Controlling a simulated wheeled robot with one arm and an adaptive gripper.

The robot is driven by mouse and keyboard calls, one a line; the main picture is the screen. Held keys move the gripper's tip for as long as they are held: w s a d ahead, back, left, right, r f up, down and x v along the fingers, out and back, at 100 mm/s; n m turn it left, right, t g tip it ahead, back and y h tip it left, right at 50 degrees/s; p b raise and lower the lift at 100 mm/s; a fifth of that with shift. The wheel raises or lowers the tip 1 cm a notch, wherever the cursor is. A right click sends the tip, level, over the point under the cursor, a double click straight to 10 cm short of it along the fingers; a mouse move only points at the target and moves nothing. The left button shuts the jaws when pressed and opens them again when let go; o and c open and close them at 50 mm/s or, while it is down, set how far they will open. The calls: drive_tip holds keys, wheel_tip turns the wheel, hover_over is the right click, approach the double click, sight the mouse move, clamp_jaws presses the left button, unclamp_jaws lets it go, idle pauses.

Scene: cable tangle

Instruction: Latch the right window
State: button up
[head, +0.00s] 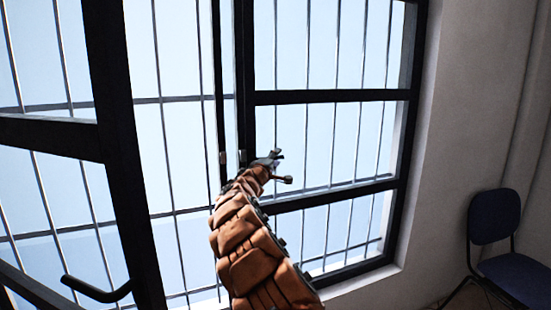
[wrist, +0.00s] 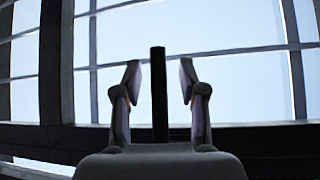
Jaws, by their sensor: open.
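The right window (head: 330,97) is a dark-framed pane behind my arm in the head view. It looks closed or nearly so; I cannot tell whether it is flush. My gripper (head: 277,156) is at its left stile, above the lower crossbar. In the wrist view, my gripper (wrist: 159,85) is open, with one finger on each side of a dark upright bar (wrist: 158,90), which looks like the window handle. A gap shows on both sides of the bar. The handle's base is hidden.
The left window (head: 125,150) stands swung inward, with its black lever handle (head: 95,290) at lower left. Thin bars cross the opening outside. A dark blue chair (head: 495,220) stands by the right wall. Floor shows at lower right.

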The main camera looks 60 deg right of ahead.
clamp_jaws()
idle(0.6)
